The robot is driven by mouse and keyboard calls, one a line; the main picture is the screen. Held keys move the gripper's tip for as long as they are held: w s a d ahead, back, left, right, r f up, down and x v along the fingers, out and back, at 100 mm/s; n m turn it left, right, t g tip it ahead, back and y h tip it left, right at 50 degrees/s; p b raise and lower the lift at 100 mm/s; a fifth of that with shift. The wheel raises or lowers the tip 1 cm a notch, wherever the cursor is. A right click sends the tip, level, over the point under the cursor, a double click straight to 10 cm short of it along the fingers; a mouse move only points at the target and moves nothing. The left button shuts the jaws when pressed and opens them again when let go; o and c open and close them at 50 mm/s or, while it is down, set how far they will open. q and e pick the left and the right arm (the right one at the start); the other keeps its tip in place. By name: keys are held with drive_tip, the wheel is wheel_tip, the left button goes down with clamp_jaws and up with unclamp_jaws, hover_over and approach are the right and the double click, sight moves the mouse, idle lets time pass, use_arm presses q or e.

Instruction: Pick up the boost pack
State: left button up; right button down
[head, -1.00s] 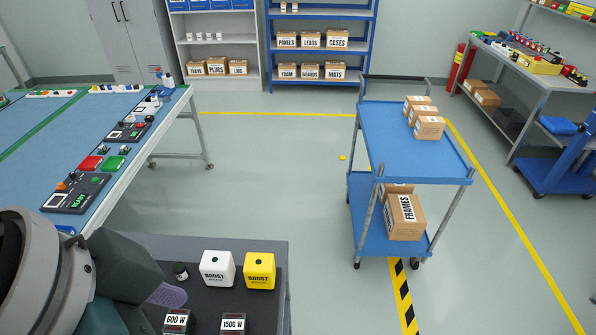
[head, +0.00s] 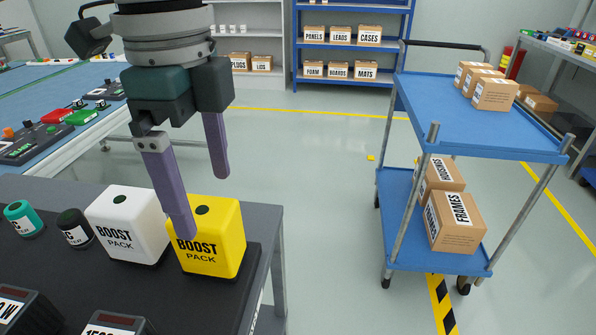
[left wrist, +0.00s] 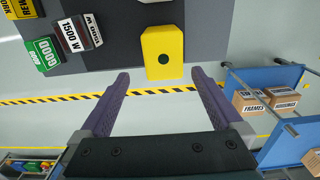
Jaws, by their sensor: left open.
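Two boost packs stand side by side on the dark table top in the head view. One is a white block (head: 124,219) and the other a yellow block (head: 222,245), each with a dark round spot on top. My left gripper (head: 205,205) is open, fingers down, above and in front of the yellow boost pack; one finger covers part of its left side. In the left wrist view the yellow boost pack (left wrist: 162,45) lies ahead of the open fingertips, between their lines and apart from them. My right gripper is not in view.
A teal jar (head: 22,220) and a dark jar (head: 75,228) stand left of the white pack. Dark boxes with watt labels (head: 115,325) sit at the table's front. A blue cart (head: 480,120) with cartons stands right, beyond a free strip of floor.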

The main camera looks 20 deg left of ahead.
sight(208, 215)
use_arm(q)
wheel_tip(208, 215, down, 4)
drive_tip(key=shift+a+f, duration=0.15)
drive_tip(key=shift+f, duration=0.1)
drive_tip(key=f, duration=0.2)
drive_tip(key=a+f+b, duration=0.1)
drive_tip(key=f, duration=0.2)
drive_tip(key=shift+w+a+f, duration=0.1)
drive_tip(key=shift+f, duration=0.15)
clamp_jaws()
idle(0.5)
drive_tip(key=shift+r, duration=0.1)
